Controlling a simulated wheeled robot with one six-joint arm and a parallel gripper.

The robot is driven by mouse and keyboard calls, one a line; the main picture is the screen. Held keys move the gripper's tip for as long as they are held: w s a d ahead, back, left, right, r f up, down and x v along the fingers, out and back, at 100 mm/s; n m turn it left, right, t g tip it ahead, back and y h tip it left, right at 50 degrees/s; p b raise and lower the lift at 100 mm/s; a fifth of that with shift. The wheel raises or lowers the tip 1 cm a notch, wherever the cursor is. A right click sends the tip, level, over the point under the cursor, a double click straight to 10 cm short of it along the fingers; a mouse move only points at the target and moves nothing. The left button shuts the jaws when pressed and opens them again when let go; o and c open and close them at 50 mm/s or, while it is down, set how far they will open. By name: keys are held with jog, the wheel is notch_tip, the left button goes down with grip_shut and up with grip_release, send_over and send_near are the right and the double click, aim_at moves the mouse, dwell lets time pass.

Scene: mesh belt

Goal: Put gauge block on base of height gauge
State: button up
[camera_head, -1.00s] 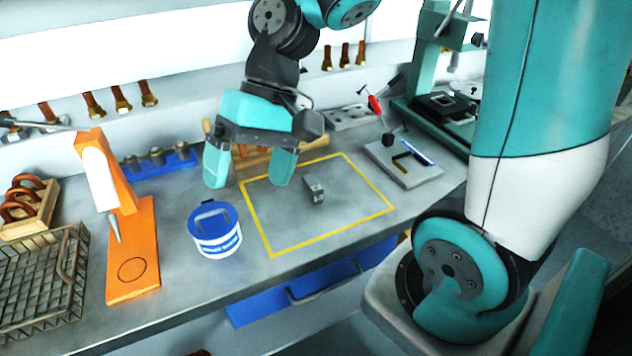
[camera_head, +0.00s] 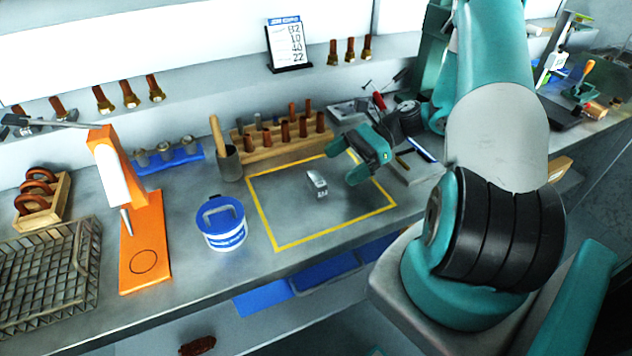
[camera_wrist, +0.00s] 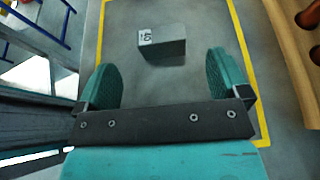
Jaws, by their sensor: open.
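A small grey metal block, the gauge block (camera_head: 317,184), lies on the bench inside a yellow outline. In the wrist view the block (camera_wrist: 162,46) shows a marked light end and sits just ahead of the fingers, between their lines. My gripper (camera_head: 343,163) is open and empty, up and right of the block in the head view, fingers pointing left. Its two teal fingers (camera_wrist: 165,82) are spread and apart from the block. The orange stand (camera_head: 142,225), which looks like the height gauge, stands at left. It has a downward tip above a flat base with a drawn circle; the base is bare.
A blue-lidded white tub (camera_head: 221,225) stands between the stand and the outline. A wooden rack of pegs (camera_head: 284,143) and a cup with a handle (camera_head: 229,162) stand behind. A wire basket (camera_head: 45,280) is at far left. The outlined area is otherwise clear.

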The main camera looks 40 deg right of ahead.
aim_at(316, 178)
jog(key=p+x, duration=0.2)
jog(key=x, duration=0.4)
jog(key=shift+a+r, duration=0.15)
jog(key=shift+a, duration=0.05)
jog(key=shift+w+a+f, duration=0.2)
jog(key=shift+a+f, duration=0.05)
jog(key=shift+a, duration=0.1)
jog(key=shift+r, duration=0.1)
jog(key=c, duration=1.4)
